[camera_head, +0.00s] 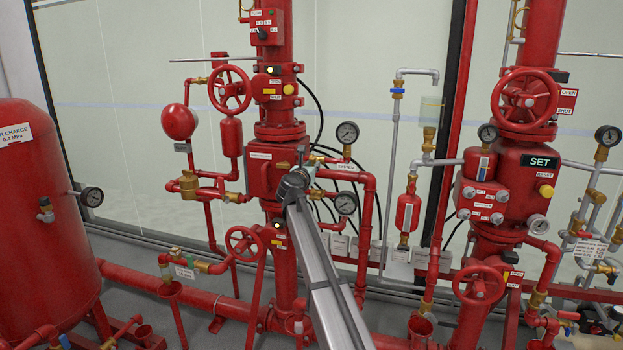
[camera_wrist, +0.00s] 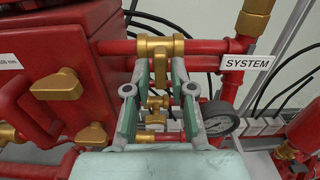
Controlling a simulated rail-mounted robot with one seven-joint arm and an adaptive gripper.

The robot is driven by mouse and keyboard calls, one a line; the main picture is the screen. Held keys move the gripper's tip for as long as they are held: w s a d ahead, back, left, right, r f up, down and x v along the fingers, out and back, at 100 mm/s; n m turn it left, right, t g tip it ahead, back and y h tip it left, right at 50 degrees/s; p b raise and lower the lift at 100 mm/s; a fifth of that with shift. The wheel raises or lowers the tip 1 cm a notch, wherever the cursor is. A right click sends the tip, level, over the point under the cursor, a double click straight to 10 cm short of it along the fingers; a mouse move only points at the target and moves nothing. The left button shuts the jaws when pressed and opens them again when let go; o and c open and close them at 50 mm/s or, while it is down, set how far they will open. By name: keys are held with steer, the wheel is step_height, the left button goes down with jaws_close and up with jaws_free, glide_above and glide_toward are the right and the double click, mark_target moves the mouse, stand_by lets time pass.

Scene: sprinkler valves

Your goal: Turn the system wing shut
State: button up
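The system wing (camera_wrist: 160,66) is a brass handle hanging down from a brass valve body on a red pipe, at the top middle of the wrist view. A white SYSTEM label (camera_wrist: 247,63) is on the pipe to its right. My gripper (camera_wrist: 159,72) is open, with one grey-green finger on each side of the wing. Gaps seem to show between fingers and wing; I cannot tell whether either touches. In the head view my gripper (camera_head: 295,181) is at the front of the middle red valve assembly, and the wing is not clear there.
A pressure gauge (camera_wrist: 222,124) sits just right of my gripper. A red valve box (camera_wrist: 85,70) with a brass knob (camera_wrist: 57,85) stands to the left. Below the wing are smaller brass fittings (camera_wrist: 157,103). In the head view a red tank (camera_head: 45,220) stands far left.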

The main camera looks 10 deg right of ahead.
steer(key=shift+s+r, duration=0.1)
steer(key=p+v, duration=0.1)
steer(key=v, duration=0.6)
stand_by(0.4)
